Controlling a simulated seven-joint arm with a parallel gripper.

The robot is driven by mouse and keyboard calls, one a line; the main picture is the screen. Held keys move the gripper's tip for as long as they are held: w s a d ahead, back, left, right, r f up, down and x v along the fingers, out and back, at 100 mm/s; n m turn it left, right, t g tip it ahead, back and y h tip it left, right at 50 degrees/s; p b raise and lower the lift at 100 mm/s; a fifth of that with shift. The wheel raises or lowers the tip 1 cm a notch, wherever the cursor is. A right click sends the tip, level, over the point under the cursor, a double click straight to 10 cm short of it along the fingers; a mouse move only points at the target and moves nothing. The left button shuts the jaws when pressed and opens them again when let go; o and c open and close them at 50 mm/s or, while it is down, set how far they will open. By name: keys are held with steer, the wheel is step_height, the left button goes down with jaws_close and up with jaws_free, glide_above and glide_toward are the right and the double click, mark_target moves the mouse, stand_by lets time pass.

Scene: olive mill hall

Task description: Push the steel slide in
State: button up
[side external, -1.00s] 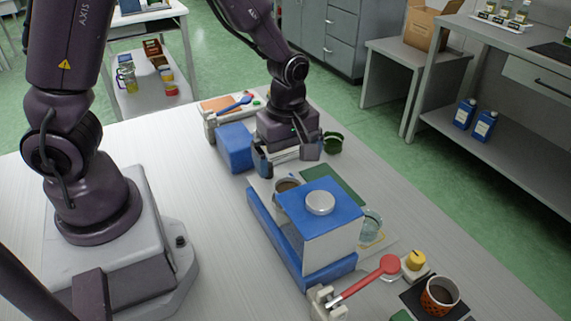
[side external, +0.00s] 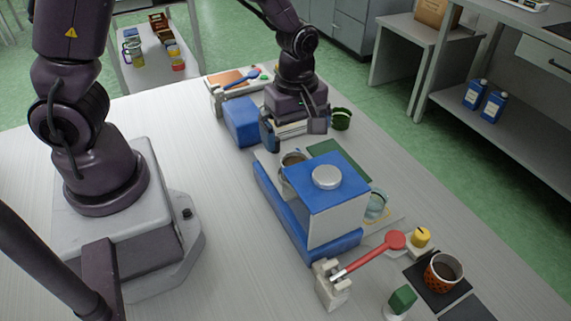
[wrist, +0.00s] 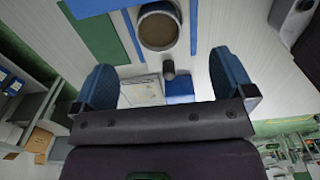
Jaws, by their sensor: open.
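My gripper (side external: 293,132) is open, pointing down low over the far part of the table, with its fingers spread. In the wrist view its two blue-padded fingers (wrist: 168,82) frame a pale, flat piece with a thin rim (wrist: 142,92). Beside that piece are a small blue part (wrist: 180,88) and a dark grey round knob (wrist: 168,70). I cannot tell for certain which of these is the steel slide. In the side view pale grey layered edges (side external: 291,128) show between the fingers. The gripper hides much of what is beneath it, and contact cannot be seen.
A blue block (side external: 241,121) stands left of my gripper. A green cup (side external: 341,119) stands right of my gripper. A red-handled lever (side external: 370,252) is in front.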

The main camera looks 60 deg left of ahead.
steer(key=shift+c, duration=1.3)
steer(key=shift+a, duration=0.45)
steer(key=c, duration=0.3)
steer(key=a, duration=0.2)
steer(key=a+r, duration=0.1)
steer(key=shift+w+a+r, duration=0.1)
steer(key=shift+w+a, duration=0.15)
steer(key=shift+a, duration=0.1)
steer(key=c, duration=0.3)
steer(key=a+r+m, duration=0.2)
steer(key=a+m, duration=0.3)
steer(key=m, duration=1.5)
steer(key=shift+c, duration=0.2)
steer(key=f, duration=1.2)
steer(key=shift+s+d+f, duration=0.2)
steer(key=shift+f, duration=0.15)
